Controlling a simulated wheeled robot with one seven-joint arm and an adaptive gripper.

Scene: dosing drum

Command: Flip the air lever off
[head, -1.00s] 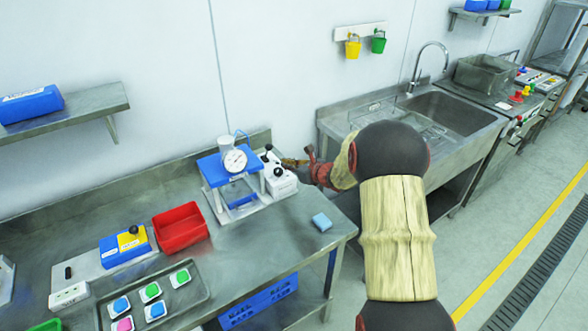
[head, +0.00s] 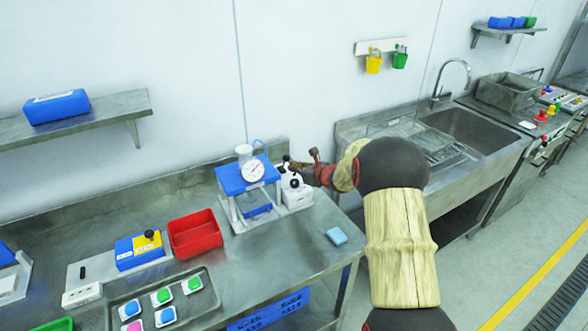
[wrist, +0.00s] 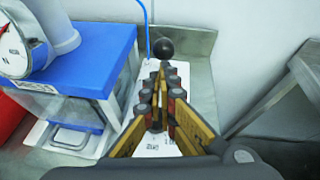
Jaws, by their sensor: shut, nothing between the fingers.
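The white lever box (head: 297,197), with black ball knobs, stands on the steel bench right of the blue dosing stand (head: 247,176). In the wrist view, one black ball knob (wrist: 162,49) stands just beyond my fingertips; whether they touch it I cannot tell. My gripper (wrist: 161,72) is shut and empty, over the white box's plate (wrist: 155,145). In the head view my gripper (head: 291,164) reaches in from the right, among the knobs. My fingers hide part of the box, and its small labels are unreadable.
The dosing stand carries a round gauge (head: 252,171) and a thin blue tube. A red bin (head: 195,235) and a blue sponge (head: 337,236) lie on the bench. A steel sink (head: 470,135) stands to the right, across a gap.

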